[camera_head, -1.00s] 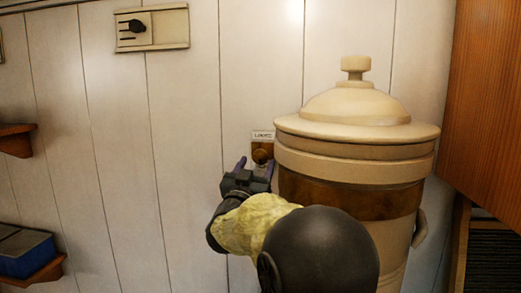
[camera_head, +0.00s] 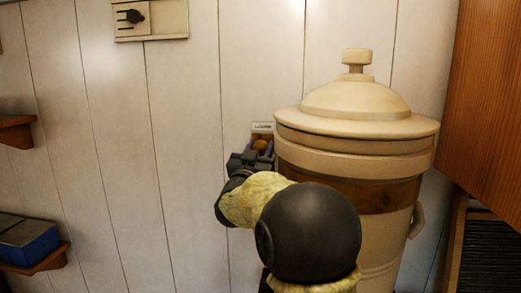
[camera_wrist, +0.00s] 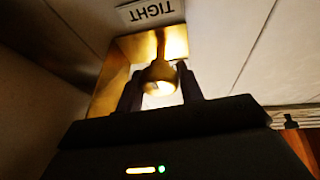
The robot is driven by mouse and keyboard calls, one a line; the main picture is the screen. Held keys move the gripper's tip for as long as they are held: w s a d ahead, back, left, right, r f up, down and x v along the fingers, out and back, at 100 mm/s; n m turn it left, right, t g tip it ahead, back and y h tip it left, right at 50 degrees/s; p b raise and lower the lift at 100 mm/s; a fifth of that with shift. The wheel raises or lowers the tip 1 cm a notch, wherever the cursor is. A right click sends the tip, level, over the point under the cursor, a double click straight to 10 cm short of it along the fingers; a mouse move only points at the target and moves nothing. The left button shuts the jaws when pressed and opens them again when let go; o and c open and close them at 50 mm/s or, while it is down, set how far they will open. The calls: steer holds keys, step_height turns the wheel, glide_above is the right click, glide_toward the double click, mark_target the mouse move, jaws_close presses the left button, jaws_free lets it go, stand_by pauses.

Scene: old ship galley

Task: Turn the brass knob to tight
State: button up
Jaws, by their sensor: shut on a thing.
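The brass knob (camera_head: 260,145) sits on a white plank wall, just left of the big cream canister. In the wrist view the knob (camera_wrist: 158,78) stands out from a square brass plate (camera_wrist: 112,78). A label (camera_wrist: 150,12) reading TIGHT, upside down in that view, is beside the plate; the same label (camera_head: 263,127) is too small to read in the head view. My gripper (camera_wrist: 160,86) is shut on the knob, one dark finger on each side. The fingers partly hide the knob in the head view.
The cream lidded canister (camera_head: 355,135) stands close to the right of my gripper. A wooden panel (camera_head: 485,110) is at far right. Shelves and a blue box (camera_head: 28,250) are at left. The wall between is clear.

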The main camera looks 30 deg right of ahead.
steer(key=shift+m+g+h+b, duration=0.45)
steer(key=shift+m+b, duration=0.25)
steer(key=shift+m, duration=0.4)
steer(key=o, duration=1)
steer(key=shift+d, duration=0.1)
steer(key=shift+s, duration=0.1)
steer(key=b+v, duration=0.7)
steer(key=v, duration=1)
steer(key=shift+s+a, duration=0.15)
steer(key=shift+a, duration=0.05)
steer(key=shift+y, duration=0.25)
